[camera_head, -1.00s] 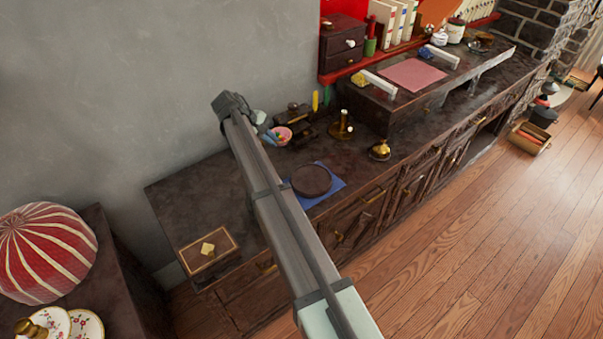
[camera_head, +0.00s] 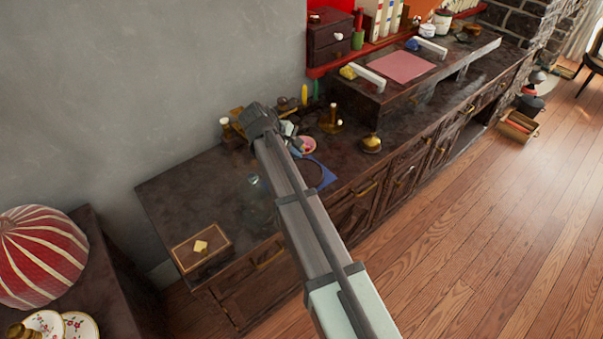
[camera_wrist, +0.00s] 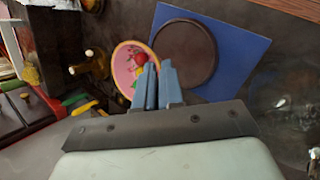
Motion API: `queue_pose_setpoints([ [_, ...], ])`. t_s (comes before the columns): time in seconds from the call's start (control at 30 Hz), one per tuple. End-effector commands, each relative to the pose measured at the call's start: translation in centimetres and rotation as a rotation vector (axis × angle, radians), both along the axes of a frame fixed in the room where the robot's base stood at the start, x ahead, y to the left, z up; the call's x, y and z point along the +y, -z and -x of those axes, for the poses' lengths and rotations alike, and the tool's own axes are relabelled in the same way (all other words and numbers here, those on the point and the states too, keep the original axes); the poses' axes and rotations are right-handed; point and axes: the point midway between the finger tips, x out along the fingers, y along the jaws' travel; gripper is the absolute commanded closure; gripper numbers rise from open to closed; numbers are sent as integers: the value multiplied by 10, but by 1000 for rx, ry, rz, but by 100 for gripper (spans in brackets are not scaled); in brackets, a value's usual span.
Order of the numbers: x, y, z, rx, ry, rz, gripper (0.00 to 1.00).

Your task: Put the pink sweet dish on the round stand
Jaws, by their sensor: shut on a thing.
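The pink sweet dish (camera_wrist: 127,60), with red and yellow sweets in it, shows in the wrist view at the left of my fingers. It also shows in the head view (camera_head: 309,145) just beyond my gripper (camera_head: 293,141). My gripper (camera_wrist: 157,68) is shut on the dish's near rim side. The dark round stand (camera_wrist: 199,48) lies on a blue cloth, right beside the dish in the wrist view. In the head view the stand (camera_head: 315,174) is partly hidden by my arm. I cannot tell the dish's height above the counter.
The blue cloth (camera_wrist: 240,50) lies under the stand. A brass pot with a pale knob (camera_wrist: 92,66) is left of the dish. A brass bell-shaped piece (camera_head: 371,143) stands to the right on the counter. A clear glass piece (camera_head: 254,189) is left of my arm.

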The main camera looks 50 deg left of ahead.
Motion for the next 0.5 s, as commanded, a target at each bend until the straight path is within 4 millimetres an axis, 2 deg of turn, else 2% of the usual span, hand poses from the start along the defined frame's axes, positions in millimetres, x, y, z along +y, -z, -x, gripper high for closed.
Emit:
queue_pose_setpoints([
  [0.13, 0, 11, 0, 0, -12, 7, 100],
  [0.4, 0, 53, 0, 1, -11, 9, 100],
  [0.5, 0, 61, 0, 0, -11, 8, 100],
])
